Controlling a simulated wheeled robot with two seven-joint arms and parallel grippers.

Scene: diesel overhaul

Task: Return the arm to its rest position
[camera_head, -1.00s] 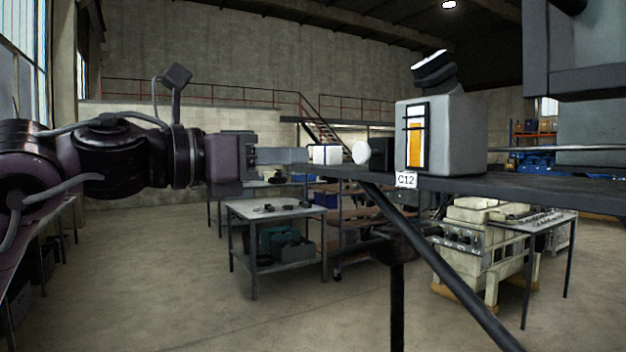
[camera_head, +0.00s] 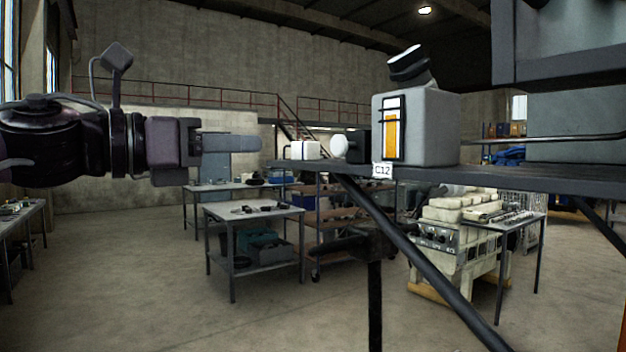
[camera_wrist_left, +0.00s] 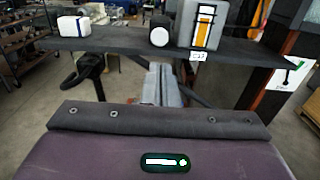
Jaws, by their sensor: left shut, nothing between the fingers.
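My left arm comes in from the left in the head view, held out level, with my left gripper (camera_head: 232,144) at its end. The gripper is shut and empty, its fingers together and pointing right. Its tip is apart from the white box with a dark band (camera_head: 302,150), which stands at the left end of a dark shelf (camera_head: 500,180). In the left wrist view the shut fingers (camera_wrist_left: 162,88) point toward the shelf's front edge and look lower than its top. My right gripper is not in view.
On the shelf stand a round white-faced part (camera_head: 339,148) and a grey canister (camera_head: 440,125) by a C12 label (camera_head: 382,170). Diagonal struts (camera_head: 420,265) brace the shelf. A worktable (camera_head: 250,211) and an engine block (camera_head: 450,245) stand beyond. Floor at lower left is clear.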

